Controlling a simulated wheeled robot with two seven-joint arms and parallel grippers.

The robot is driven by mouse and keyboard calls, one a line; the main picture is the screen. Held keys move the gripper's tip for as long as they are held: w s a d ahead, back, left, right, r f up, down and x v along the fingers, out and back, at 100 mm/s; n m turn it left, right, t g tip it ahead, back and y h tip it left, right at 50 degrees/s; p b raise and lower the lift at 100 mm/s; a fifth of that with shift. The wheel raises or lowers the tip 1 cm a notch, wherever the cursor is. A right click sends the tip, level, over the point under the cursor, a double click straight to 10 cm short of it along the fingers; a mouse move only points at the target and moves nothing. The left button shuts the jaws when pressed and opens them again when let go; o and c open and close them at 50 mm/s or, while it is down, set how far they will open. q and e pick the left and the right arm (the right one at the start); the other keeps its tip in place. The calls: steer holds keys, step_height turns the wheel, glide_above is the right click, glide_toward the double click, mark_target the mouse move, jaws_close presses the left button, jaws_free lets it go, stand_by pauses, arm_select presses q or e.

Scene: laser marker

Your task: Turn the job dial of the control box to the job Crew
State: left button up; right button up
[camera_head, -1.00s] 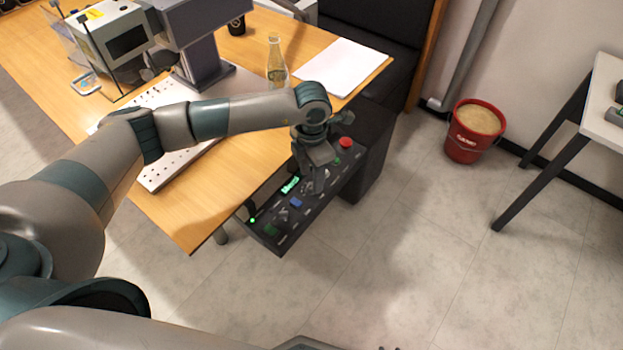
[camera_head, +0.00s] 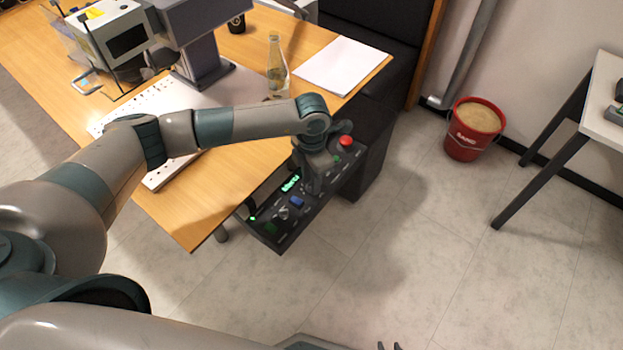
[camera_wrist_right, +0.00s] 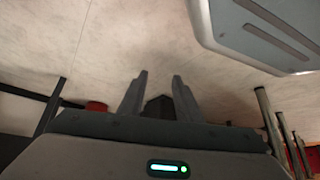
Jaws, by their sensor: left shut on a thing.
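The dark control box (camera_head: 312,205) hangs at the table's near right edge. It has a lit green display (camera_head: 291,183), a blue button (camera_head: 297,201), a silver knob (camera_head: 283,213) and a red button (camera_head: 346,141). My left gripper (camera_head: 314,188) points down onto the box, between the display and the red button, shut on what appears to be the job dial. The fingers hide the dial, and the display text is too small to read.
The wooden table (camera_head: 180,215) carries a glass bottle (camera_head: 277,70), white paper (camera_head: 343,65), a perforated plate (camera_head: 155,180) and a grey machine (camera_head: 195,55). A red sand bucket (camera_head: 470,135) stands on the floor near a side table (camera_head: 605,110). The floor between is clear.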

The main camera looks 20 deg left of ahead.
steer(key=shift+f, duration=0.1)
arm_select(q)
steer(key=shift+f+m+b, duration=0.15)
steer(key=shift+m+b, duration=0.25)
steer(key=shift+b, duration=0.3)
steer(key=m+b, duration=0.2)
steer(key=b, duration=0.1)
steer(key=shift+m, duration=0.4)
steer(key=shift+m+b, duration=0.6)
steer(key=shift+b, duration=0.3)
steer(key=shift+m+b, duration=0.45)
steer(key=shift+m, duration=0.05)
arm_select(e)
steer(key=shift+s+d+f+g+h, duration=0.1)
steer(key=shift+s+d+g+h, duration=0.1)
steer(key=shift+s+d+g, duration=0.45)
steer(key=shift+s+d+r+g+h, duration=0.1)
steer(key=shift+s+d+g+h, duration=0.1)
steer(key=shift+s+d+g, duration=0.5)
steer(key=shift+s+d+f+g+h, duration=0.1)
steer(key=shift+s+d+g+h, duration=0.2)
steer(key=shift+d+g, duration=0.6)
steer(key=shift+d, duration=0.15)
arm_select(q)
steer(key=o, duration=1)
steer(key=shift+o, duration=0.2)
